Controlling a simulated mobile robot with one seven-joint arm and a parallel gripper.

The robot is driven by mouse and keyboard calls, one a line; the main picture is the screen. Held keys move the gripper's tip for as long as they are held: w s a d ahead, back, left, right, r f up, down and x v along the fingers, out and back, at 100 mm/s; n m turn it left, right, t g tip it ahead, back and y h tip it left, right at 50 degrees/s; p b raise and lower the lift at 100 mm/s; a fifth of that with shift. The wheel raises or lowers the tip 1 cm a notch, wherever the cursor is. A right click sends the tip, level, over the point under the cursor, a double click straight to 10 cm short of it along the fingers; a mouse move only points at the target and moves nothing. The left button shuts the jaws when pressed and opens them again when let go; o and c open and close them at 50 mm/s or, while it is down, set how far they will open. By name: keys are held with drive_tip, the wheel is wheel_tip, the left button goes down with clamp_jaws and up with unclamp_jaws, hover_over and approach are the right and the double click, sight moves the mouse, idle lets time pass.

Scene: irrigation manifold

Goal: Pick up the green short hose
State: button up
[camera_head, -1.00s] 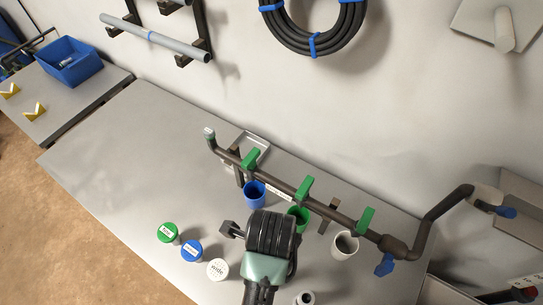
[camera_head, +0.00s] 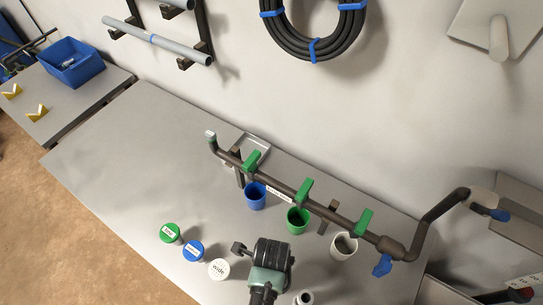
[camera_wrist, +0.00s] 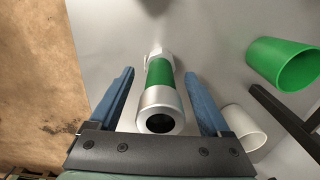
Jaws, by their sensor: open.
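The green short hose (camera_wrist: 160,72) shows in the wrist view as a short tube with a green middle band and silver-white ends. Its near end is a round dark opening. My gripper (camera_wrist: 159,76) is open, with one blue finger on each side of the hose; I cannot tell that either touches it. In the head view, my gripper's black and green wrist (camera_head: 270,262) is over the front of the bench. Its fingers and the hose are hidden there.
A green cup (camera_head: 298,221), a blue cup (camera_head: 255,200) and a white cup (camera_head: 344,246) stand below the dark manifold pipe (camera_head: 289,194). Green, blue and white labelled round pieces stand left of my gripper. The bench's left part is clear.

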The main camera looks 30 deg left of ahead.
drive_tip(key=shift+f, duration=0.2)
clamp_jaws()
idle(0.3)
drive_tip(key=shift+r, duration=0.1)
